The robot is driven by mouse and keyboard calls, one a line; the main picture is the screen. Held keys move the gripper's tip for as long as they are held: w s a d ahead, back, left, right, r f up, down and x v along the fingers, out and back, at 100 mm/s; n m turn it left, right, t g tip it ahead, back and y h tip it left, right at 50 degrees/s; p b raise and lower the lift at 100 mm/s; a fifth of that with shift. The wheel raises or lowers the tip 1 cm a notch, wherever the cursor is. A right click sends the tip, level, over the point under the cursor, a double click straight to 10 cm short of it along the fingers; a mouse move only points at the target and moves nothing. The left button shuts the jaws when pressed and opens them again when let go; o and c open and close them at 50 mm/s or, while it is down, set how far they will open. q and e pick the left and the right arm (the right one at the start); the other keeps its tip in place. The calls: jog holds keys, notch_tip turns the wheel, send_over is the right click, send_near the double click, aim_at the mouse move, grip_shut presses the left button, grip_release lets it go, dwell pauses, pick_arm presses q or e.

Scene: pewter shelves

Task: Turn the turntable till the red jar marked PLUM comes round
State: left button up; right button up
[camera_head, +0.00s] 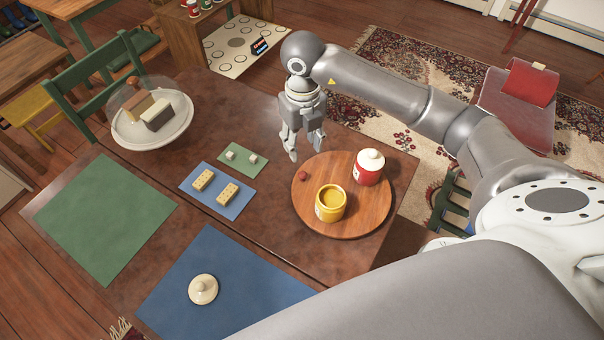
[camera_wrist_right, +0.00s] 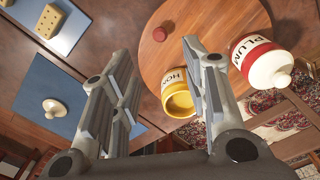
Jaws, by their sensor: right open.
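The round wooden turntable (camera_head: 350,225) sits on the brown table near its right edge. The red jar (camera_head: 369,168) stands on its far right part, with a cream lid on. In the right wrist view the red jar (camera_wrist_right: 262,62) shows its PLUM label. A yellow open jar (camera_head: 331,203) stands nearer the front of the turntable; its label in the right wrist view is partly hidden by a finger. A small red knob (camera_head: 303,175) is on the turntable's left part. My right gripper (camera_head: 303,150) is open and empty, just beyond the turntable's far left edge. My left gripper is not seen.
A blue mat with two yellow blocks (camera_head: 228,193) and a green mat with two small white pieces (camera_head: 253,160) lie left of the turntable. A cream lid (camera_head: 203,289) lies on the large blue mat (camera_head: 170,308). A domed cake stand (camera_head: 150,133) stands at far left.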

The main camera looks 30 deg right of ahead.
aim_at(303, 173)
notch_tip(303, 173, down, 11)
jog(key=shift+r+p, duration=0.1)
jog(key=shift+p, duration=0.6)
grip_shut()
